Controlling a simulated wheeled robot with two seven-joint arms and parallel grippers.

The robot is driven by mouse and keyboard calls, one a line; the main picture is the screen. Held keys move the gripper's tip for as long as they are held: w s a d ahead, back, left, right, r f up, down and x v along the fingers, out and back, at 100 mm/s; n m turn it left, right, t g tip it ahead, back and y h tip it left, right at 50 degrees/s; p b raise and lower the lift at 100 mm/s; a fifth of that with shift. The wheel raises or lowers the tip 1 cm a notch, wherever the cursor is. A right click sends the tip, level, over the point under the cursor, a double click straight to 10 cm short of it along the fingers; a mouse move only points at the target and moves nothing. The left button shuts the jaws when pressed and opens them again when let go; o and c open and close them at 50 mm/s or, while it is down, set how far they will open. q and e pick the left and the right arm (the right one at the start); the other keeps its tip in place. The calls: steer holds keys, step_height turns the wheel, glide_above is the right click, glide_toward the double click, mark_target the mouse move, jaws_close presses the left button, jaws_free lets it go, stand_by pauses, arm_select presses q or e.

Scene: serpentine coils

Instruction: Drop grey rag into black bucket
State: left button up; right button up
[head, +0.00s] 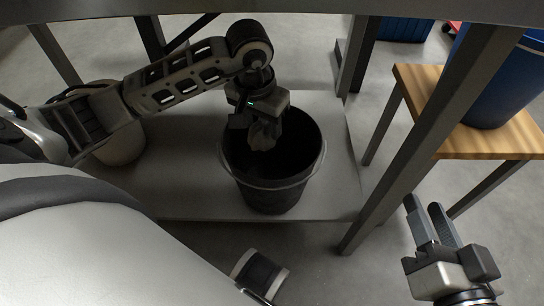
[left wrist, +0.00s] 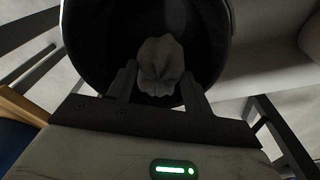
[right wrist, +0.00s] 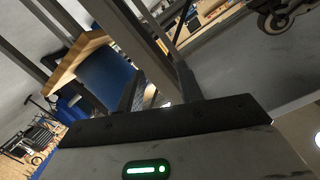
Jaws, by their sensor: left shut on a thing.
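The black bucket (head: 272,195) stands upright on a low grey platform under a frame. My left gripper (head: 261,122) points down over the bucket's mouth, shut on the crumpled grey rag (head: 264,136). The rag hangs at or just inside the bucket's opening. In the left wrist view the rag (left wrist: 161,66) sits between the two fingers, with the dark bucket interior (left wrist: 100,40) around it. The bucket's bottom is too dark to make out. My right gripper (head: 424,207) is open and empty at the lower right, away from the bucket.
A light-coloured pot (head: 122,146) stands on the platform (head: 185,205) left of the bucket, partly behind my left arm. Frame legs (head: 430,125) rise between the bucket and a wooden table (head: 490,138) with a blue container (head: 500,85). A blue box (head: 405,29) is at the back.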

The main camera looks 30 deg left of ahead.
arm_select(q)
steer(key=o, duration=1)
steer(key=shift+o, duration=0.2)
steer(key=r, duration=0.2)
steer(key=r+p, duration=0.1)
steer(key=r, duration=0.1)
steer(key=r+p, duration=0.1)
steer(key=r, duration=0.1)
steer(key=shift+s+r, duration=0.25)
steer(key=shift+s, duration=0.1)
steer(key=shift+r+p, duration=0.3)
steer(key=shift+s+r, duration=0.1)
steer(key=shift+r, duration=0.05)
arm_select(e)
steer(key=shift+s+d+f+n+g+h, duration=0.15)
steer(key=shift+d+f+n+g+h, duration=0.3)
steer(key=shift+f, duration=0.2)
steer(key=shift+a, duration=0.1)
